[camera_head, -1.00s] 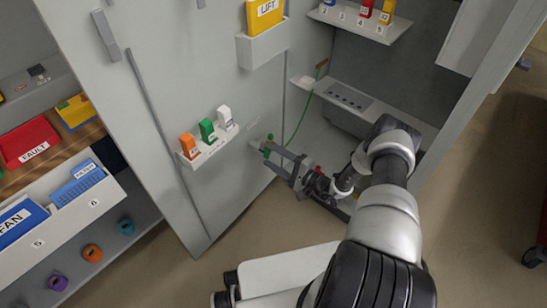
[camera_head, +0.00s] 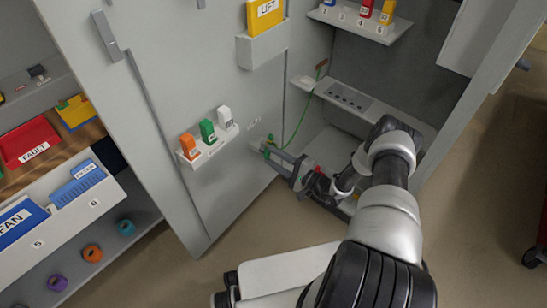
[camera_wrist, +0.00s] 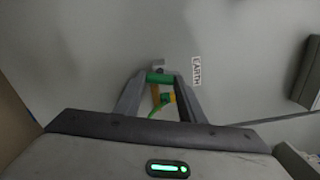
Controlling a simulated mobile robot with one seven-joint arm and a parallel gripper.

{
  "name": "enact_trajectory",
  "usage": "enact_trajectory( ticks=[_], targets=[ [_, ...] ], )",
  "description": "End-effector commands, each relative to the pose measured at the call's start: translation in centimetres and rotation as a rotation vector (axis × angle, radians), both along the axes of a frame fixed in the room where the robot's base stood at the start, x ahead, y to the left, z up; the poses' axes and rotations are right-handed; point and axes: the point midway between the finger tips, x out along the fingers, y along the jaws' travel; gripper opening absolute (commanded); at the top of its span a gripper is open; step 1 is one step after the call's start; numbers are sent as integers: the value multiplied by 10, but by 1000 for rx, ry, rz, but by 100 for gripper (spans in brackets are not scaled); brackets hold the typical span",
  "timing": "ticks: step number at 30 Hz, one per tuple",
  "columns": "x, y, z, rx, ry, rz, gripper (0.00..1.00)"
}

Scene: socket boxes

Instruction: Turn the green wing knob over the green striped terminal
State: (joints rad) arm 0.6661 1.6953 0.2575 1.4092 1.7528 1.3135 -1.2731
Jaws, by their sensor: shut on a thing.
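The green wing knob (camera_wrist: 160,78) sits between the two fingertips of my gripper (camera_wrist: 161,82) in the wrist view, and the fingers are shut on it. A green and yellow striped piece, the terminal (camera_wrist: 166,98), shows just below the knob between the fingers, partly hidden. In the head view my gripper (camera_head: 268,148) reaches the grey panel, and the knob there is small and mostly covered by the fingers. A white EARTH label (camera_wrist: 196,70) is on the panel to the right of the fingers.
A green wire (camera_head: 304,108) runs from the inner shelf down toward the terminal. A small rack (camera_head: 213,150) with orange, green and white blocks is on the panel to the left. A cabinet shelf (camera_head: 352,98) lies to the right of my gripper.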

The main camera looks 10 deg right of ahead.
Motion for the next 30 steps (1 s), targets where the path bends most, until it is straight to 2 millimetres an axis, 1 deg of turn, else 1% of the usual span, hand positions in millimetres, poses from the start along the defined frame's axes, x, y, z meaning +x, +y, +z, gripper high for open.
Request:
enact_trajectory(
  ticks=[8,24,30],
  targets=[
    [0,-1,0,87,69,-2,14],
    [0,-1,0,454,371,-2,14],
    [0,0,0,562,459,-1,14]
  ],
)
